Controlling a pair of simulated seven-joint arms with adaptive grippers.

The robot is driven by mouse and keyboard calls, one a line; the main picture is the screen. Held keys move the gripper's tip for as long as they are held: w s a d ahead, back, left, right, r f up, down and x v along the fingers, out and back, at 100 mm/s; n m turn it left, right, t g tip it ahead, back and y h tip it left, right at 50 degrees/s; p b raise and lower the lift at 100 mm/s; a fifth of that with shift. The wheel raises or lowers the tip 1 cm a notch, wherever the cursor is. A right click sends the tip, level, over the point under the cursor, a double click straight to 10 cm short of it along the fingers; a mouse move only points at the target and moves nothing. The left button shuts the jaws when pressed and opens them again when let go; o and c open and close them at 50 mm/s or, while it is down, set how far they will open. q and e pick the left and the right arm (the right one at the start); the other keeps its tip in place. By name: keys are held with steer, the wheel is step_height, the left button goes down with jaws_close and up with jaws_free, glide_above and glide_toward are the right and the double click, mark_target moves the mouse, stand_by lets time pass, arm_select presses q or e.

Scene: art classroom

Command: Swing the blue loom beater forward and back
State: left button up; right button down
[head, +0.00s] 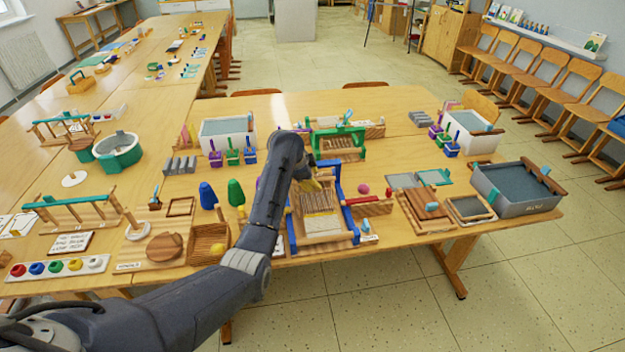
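The small loom (321,226) stands near the front edge of the table, with a wooden base, blue side pieces and pale threads. Its blue beater (337,182) rises at the far part of the frame and is partly hidden behind my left arm. My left gripper (313,185) is at the upper left of the beater, over the loom's far part. It is small and mostly hidden by its own arm, so I cannot tell whether its fingers are open, shut or touching the beater. My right gripper is not in view.
A green-framed loom (341,142) stands behind. Right of the blue loom are a red bar on a wooden block (369,205) and a pink ball (364,189). A wooden box (208,243) and blue and green cones (236,192) stand left. A grey tub (515,190) is far right.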

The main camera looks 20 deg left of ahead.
arm_select(q)
steer(key=shift+c, duration=0.4)
jaws_close()
stand_by(0.4)
